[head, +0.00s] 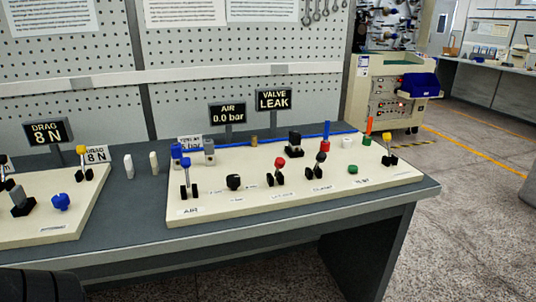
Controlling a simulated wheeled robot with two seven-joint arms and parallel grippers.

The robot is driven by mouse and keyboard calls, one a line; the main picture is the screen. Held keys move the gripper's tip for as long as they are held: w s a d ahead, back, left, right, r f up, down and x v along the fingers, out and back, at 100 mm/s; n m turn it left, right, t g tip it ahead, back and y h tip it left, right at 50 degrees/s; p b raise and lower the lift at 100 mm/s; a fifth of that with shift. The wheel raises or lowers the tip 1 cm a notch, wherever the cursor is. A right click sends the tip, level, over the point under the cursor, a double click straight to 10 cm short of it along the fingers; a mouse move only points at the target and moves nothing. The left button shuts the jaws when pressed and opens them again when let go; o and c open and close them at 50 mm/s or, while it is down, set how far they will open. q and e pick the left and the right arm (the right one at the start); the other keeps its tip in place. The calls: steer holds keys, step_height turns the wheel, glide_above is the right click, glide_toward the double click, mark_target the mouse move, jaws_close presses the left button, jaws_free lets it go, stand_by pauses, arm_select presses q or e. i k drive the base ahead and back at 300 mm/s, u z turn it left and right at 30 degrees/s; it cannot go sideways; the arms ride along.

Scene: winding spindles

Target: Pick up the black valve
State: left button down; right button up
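On the right cream board (220,210) stand several small valves and knobs. A black-topped lever (320,159) on black blocks stands right of the red-topped lever. A round black knob (233,182) sits nearer the left side of the board, and a black block-like fitting (295,142) stands behind. I cannot tell from the picture which of these black parts is called the valve. No gripper touches any of them. Neither of my grippers is in view.
A blue-topped lever (185,163), red-topped lever (280,163), yellow-topped lever (387,137) and green button (353,169) share the board. A blue tube (267,136) runs along its back. Signs (272,99) stand behind. A second board (50,238) lies left.

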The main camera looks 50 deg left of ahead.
mark_target(294, 145)
steer(key=k, duration=0.2)
steer(key=u, duration=1.3)
